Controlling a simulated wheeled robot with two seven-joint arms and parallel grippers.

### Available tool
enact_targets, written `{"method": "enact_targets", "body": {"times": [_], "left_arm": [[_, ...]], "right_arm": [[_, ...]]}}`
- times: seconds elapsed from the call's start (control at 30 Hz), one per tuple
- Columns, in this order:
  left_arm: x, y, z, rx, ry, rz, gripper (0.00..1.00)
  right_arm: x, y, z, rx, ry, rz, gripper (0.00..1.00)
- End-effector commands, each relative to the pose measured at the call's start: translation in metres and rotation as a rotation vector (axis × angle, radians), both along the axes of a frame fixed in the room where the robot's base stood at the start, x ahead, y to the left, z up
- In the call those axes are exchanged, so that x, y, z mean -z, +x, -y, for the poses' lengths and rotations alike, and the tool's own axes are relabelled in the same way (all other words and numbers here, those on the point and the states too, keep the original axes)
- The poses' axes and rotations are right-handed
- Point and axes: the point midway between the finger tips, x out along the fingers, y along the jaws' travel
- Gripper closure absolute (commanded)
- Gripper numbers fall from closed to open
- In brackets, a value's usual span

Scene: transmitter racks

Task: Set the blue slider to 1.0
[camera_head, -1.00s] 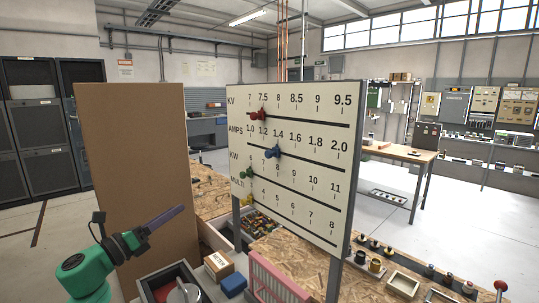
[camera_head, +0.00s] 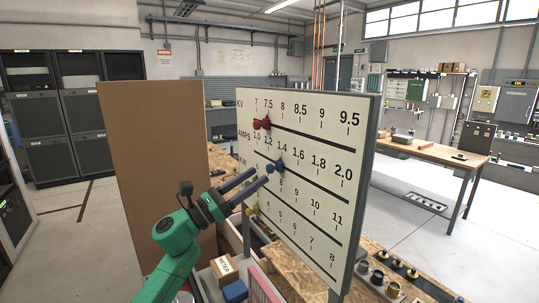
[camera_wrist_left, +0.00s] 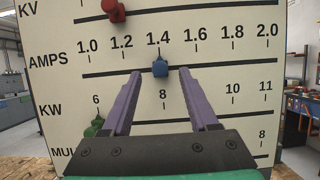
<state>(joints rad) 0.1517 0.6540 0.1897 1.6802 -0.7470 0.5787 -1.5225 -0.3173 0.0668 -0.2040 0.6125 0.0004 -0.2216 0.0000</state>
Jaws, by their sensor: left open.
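The blue slider (camera_head: 277,166) sits on the AMPS row of the white scale board (camera_head: 312,205). In the left wrist view the blue slider (camera_wrist_left: 160,68) stands just under the 1.4 mark, and 1.0 is at the left end of that row. My left gripper (camera_head: 261,176) has purple fingers, open and empty. It points at the board just left of and below the slider in the head view. In the wrist view the fingertips lie on either side of the slider; whether they touch it cannot be told. My right gripper is not in view.
A red slider (camera_head: 262,124) is on the KV row above. A green slider (camera_wrist_left: 94,128) is on the KW row, lower left. A yellow slider (camera_head: 253,210) is lower still. A brown panel (camera_head: 150,170) stands left of the board. A wooden bench (camera_head: 425,150) is behind right.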

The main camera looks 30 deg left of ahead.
Motion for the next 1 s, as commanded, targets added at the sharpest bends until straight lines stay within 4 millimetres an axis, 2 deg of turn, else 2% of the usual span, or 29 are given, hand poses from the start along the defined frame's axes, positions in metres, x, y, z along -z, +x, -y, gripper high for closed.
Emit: {"method": "enact_targets", "body": {"times": [0.03, 0.2, 0.3, 0.53, 0.57, 0.6, 0.7, 1.0], "left_arm": [[-0.015, 0.011, 0.005, 0.0, -0.006, 0.001, 0.4], [-0.022, 0.036, 0.02, -0.001, -0.005, -0.001, 0.4], [-0.021, 0.042, 0.024, -0.001, -0.003, -0.002, 0.4], [-0.02, 0.043, 0.025, -0.001, -0.002, -0.001, 0.4], [-0.019, 0.043, 0.025, -0.001, -0.002, -0.001, 0.48], [-0.019, 0.043, 0.025, -0.001, -0.002, -0.001, 0.63], [-0.019, 0.043, 0.025, -0.001, -0.003, -0.002, 1.0], [-0.019, 0.043, 0.024, -0.001, -0.003, -0.003, 1.0]], "right_arm": [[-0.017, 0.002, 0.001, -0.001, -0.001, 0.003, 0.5], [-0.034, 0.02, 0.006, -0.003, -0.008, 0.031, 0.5], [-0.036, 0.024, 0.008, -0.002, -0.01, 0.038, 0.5], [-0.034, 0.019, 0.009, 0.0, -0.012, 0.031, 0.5], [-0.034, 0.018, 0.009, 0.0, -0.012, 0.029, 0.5], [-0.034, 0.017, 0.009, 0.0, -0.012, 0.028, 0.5], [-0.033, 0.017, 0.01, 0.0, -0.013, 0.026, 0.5], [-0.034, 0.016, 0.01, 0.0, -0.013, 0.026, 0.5]]}}
